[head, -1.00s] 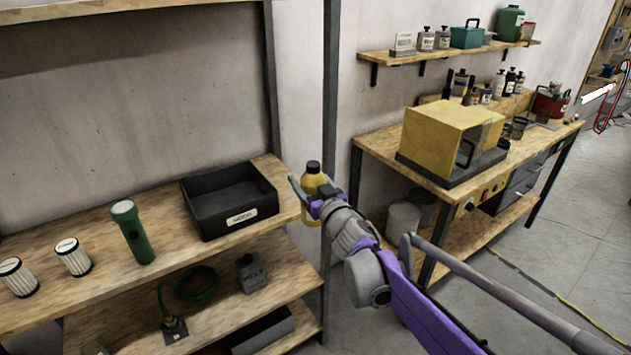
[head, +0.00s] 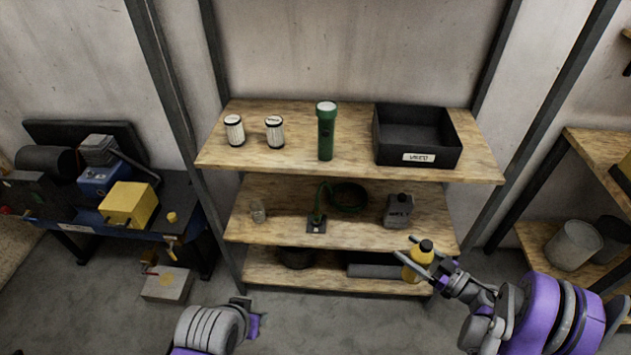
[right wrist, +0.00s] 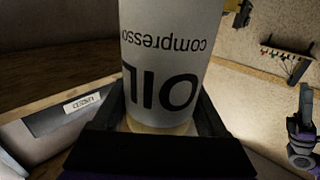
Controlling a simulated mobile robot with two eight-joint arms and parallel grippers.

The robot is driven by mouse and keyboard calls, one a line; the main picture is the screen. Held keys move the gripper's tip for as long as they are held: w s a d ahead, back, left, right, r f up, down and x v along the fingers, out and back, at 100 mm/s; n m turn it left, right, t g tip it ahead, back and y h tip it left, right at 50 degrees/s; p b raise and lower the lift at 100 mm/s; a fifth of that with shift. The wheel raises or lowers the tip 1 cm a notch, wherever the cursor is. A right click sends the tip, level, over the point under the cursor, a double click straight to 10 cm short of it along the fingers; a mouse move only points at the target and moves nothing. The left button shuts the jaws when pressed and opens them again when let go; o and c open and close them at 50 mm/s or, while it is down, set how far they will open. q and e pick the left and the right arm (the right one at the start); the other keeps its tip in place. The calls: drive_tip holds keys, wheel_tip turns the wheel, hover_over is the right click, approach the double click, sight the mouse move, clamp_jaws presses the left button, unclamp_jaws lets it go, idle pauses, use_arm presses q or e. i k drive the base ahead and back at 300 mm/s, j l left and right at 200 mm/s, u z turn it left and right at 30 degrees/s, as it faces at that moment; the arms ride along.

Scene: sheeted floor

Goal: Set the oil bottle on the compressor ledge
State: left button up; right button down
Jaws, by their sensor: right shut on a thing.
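The oil bottle (head: 416,265) is yellow with a black cap. My right gripper (head: 412,255) is shut on it, in front of the shelf's lower right corner. In the right wrist view the bottle's white label (right wrist: 160,60) fills the middle, its words "compressor OIL" upside down. What looks like the compressor (head: 95,180) stands at the far left, with a black tank, a blue part and a yellow box. A dark blue ledge (head: 75,228) runs along its front, with a small yellow object on it. My left gripper (head: 250,318) is low in front; its jaw opening does not show.
A pale box (head: 167,285) is on the floor below the ledge. Floor between is open.

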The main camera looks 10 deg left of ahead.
sight(183, 203)
drive_tip(key=j+u, duration=0.1)
drive_tip(key=j, duration=0.45)
drive_tip(key=j+u, duration=0.15)
drive_tip(key=j, duration=0.35)
drive_tip(key=i+j+u, duration=0.1)
drive_tip(key=j, duration=0.4)
drive_tip(key=i+j+u, duration=0.15)
drive_tip(key=j, duration=0.4)
drive_tip(key=j+u, duration=0.1)
drive_tip(key=j, duration=0.4)
drive_tip(key=i+j+u, duration=0.1)
drive_tip(key=i+j, duration=0.3)
drive_tip(key=i, duration=0.2)
